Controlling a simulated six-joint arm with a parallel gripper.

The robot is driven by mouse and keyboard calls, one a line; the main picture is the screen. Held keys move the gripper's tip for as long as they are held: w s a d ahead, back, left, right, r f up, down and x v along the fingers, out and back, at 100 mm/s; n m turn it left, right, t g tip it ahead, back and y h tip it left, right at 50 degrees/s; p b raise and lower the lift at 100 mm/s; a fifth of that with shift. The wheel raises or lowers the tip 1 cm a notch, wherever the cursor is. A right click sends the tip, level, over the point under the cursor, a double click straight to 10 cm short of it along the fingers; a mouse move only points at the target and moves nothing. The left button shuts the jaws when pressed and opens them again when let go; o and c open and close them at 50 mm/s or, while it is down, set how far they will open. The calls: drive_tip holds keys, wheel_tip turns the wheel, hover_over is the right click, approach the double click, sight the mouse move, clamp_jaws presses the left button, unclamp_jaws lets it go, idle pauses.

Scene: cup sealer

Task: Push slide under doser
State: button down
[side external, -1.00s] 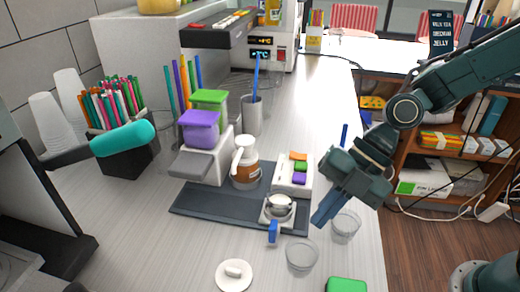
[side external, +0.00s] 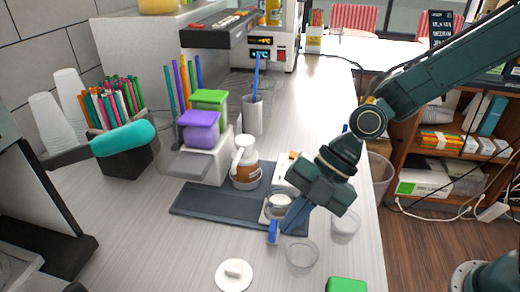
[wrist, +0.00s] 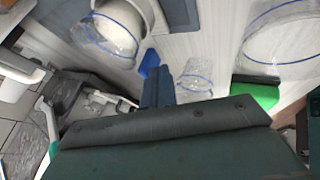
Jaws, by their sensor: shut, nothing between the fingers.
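The white slide (side external: 268,216) sits near the front right of the dark base (side external: 208,206), with a clear cup holding pale contents (side external: 280,199) on it. Its blue handle (side external: 272,233) sticks out at the front; it also shows in the wrist view (wrist: 149,61). The white unit with green and purple containers (side external: 213,168), which looks like the doser, stands at the back left of the base. My gripper (side external: 288,227) is shut and empty, its blue fingertips low, just right of the handle. In the wrist view the fingertips (wrist: 156,72) appear close to the handle; I cannot tell whether they touch.
Clear cups (side external: 301,254) stand in front and to the right (side external: 346,225). A white lid (side external: 234,275) and a green block (side external: 346,285) lie nearer.

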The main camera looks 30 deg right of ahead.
sight(266, 212)
drive_tip(key=w+a, duration=1)
idle(0.4)
drive_tip(key=shift+s+d, duration=0.1)
drive_tip(key=shift+d, duration=0.05)
drive_tip(key=shift+s+d, duration=0.75)
drive_tip(key=shift+s, duration=0.05)
drive_tip(key=shift+s+d+r, duration=0.25)
drive_tip(key=shift+s+d, duration=0.3)
drive_tip(key=shift+d, duration=0.2)
drive_tip(key=v, duration=0.9)
drive_tip(key=shift+r, duration=0.15)
drive_tip(key=shift+s+m, duration=0.1)
drive_tip(key=shift+m, duration=0.2)
